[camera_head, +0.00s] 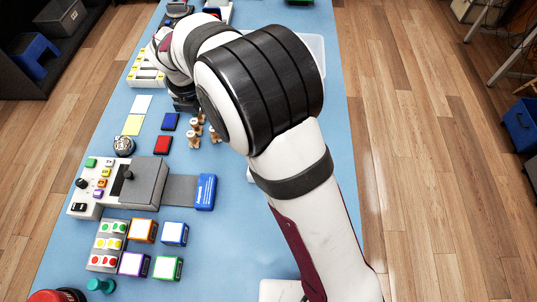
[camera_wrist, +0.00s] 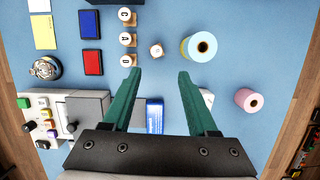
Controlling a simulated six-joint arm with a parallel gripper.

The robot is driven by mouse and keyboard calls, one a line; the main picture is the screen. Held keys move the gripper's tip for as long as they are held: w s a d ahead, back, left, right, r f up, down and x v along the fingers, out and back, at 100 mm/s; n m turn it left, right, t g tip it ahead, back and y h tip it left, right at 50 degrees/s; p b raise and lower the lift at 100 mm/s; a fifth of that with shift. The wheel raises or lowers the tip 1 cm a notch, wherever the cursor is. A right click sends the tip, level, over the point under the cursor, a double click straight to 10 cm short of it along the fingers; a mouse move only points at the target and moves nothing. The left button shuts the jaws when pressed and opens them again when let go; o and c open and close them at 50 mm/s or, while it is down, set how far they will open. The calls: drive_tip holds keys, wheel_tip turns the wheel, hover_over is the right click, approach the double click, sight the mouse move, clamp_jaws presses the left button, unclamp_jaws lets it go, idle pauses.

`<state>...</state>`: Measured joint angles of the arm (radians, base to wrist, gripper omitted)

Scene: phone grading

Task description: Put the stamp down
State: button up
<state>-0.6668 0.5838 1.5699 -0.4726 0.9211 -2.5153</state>
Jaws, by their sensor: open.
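My gripper (camera_wrist: 158,73) is open, with its two green fingers spread and nothing between the tips. Three wooden stamps marked C (camera_wrist: 124,14), A (camera_wrist: 126,38) and D (camera_wrist: 127,60) stand in a column in the wrist view. The D stamp is close by the left fingertip; I cannot tell if they touch. A separate wooden stamp (camera_wrist: 156,50) stands to their right, just beyond the gap between the fingertips, apart from both fingers. It also shows in the head view (camera_head: 214,135). The fingers are mostly hidden by my arm in the head view.
A blue ink pad (camera_wrist: 89,24) and a red ink pad (camera_wrist: 92,62) lie left of the stamps. A yellow note (camera_wrist: 44,32) lies farther left. A yellow-and-blue roll (camera_wrist: 200,46) and a pink roll (camera_wrist: 248,100) are to the right. A grey device (camera_head: 145,183) stands nearer.

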drive_tip(key=s+d+r+m+g, duration=0.1)
drive_tip(key=s+d+r+m, duration=0.15)
drive_tip(key=d+m, duration=0.35)
drive_tip(key=s+d+r+m, duration=0.2)
drive_tip(key=d+r+m, duration=0.1)
drive_tip(key=d+m, duration=0.25)
drive_tip(key=s+d+r+m+g, duration=0.1)
drive_tip(key=s+d+r+m, duration=0.2)
drive_tip(key=s+d+m, duration=0.7)
drive_tip(key=s+m, duration=0.2)
drive_tip(key=m, duration=0.4)
drive_tip(key=shift+r+y, duration=0.15)
drive_tip(key=shift+y, duration=0.15)
drive_tip(key=s+m, duration=0.3)
drive_tip(key=m, duration=0.1)
drive_tip(key=s+d+f+m, duration=0.1)
drive_tip(key=s+m, duration=0.3)
drive_tip(key=s+d+m+g+y, duration=0.1)
drive_tip(key=s+m, duration=0.2)
drive_tip(key=m, duration=0.1)
drive_tip(key=shift+s+d+f+m, duration=0.2)
drive_tip(key=shift+s+f+m, duration=0.05)
drive_tip(key=shift+s+m, duration=0.1)
drive_tip(key=shift+c, duration=0.5)
drive_tip(key=shift+s+f+m, duration=0.1)
drive_tip(key=shift+s+m, duration=0.2)
drive_tip(key=shift+m, duration=0.1)
drive_tip(key=shift+c, duration=0.5)
